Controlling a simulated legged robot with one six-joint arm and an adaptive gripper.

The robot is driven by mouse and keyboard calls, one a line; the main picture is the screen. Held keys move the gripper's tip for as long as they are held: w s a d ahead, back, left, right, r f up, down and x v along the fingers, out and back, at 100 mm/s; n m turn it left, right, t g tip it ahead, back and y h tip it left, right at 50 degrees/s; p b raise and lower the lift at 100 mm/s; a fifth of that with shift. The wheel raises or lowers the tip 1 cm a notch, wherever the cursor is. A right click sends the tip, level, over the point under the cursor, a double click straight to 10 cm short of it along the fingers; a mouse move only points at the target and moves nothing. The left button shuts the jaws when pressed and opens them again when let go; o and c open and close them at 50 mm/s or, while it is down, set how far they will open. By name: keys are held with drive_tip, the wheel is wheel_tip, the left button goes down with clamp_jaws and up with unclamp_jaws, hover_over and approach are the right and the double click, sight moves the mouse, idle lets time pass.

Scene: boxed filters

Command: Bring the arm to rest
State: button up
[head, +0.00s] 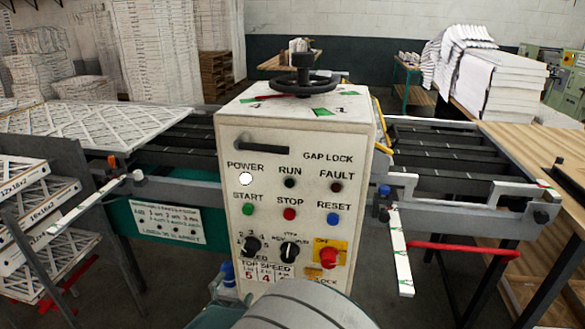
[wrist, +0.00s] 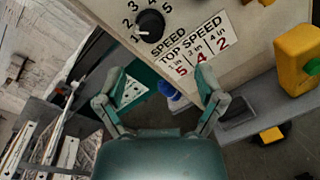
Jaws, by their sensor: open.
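My gripper (wrist: 161,80) shows in the wrist view with its two green-grey fingers spread apart and nothing between them. It faces the lower part of the white control cabinet (wrist: 225,22), near the speed knob (wrist: 150,25) and the TOP SPEED label. A blue part (wrist: 171,91) shows beyond the fingers. In the head view, a rounded grey part of my arm (head: 290,308) rises at the bottom, in front of the cabinet (head: 262,135). The fingers cannot be made out there. Whether they touch the cabinet is hard to tell.
The cabinet has a black handwheel (head: 298,84) on top. A rail with a red bar (head: 460,247) juts out at right. Boxed filters (head: 24,205) stand in a rack at left, and a wooden table (head: 535,150) stands at right. A yellow box (wrist: 297,60) is close at right in the wrist view.

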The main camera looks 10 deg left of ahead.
drive_tip(key=s+d+r+m+g+h, duration=0.25)
drive_tip(key=d+m+g, duration=0.35)
drive_tip(key=d, duration=0.7)
drive_tip(key=s+d+r+m+g+h, duration=0.1)
drive_tip(key=d+r+m+g+h, duration=0.2)
drive_tip(key=d+m+g, duration=0.75)
drive_tip(key=s+d+r+m+t+y, duration=0.2)
drive_tip(key=s+d+m+y, duration=0.2)
drive_tip(key=s+m, duration=0.1)
drive_tip(key=s+d+r+m+t+y, duration=0.1)
drive_tip(key=s+d+m+t+y, duration=0.2)
drive_tip(key=s, duration=0.4)
drive_tip(key=shift+d+r+m+y, duration=0.4)
drive_tip(key=shift+d+m+y, duration=0.35)
drive_tip(key=shift+d+m, duration=0.25)
drive_tip(key=shift+o, duration=0.3)
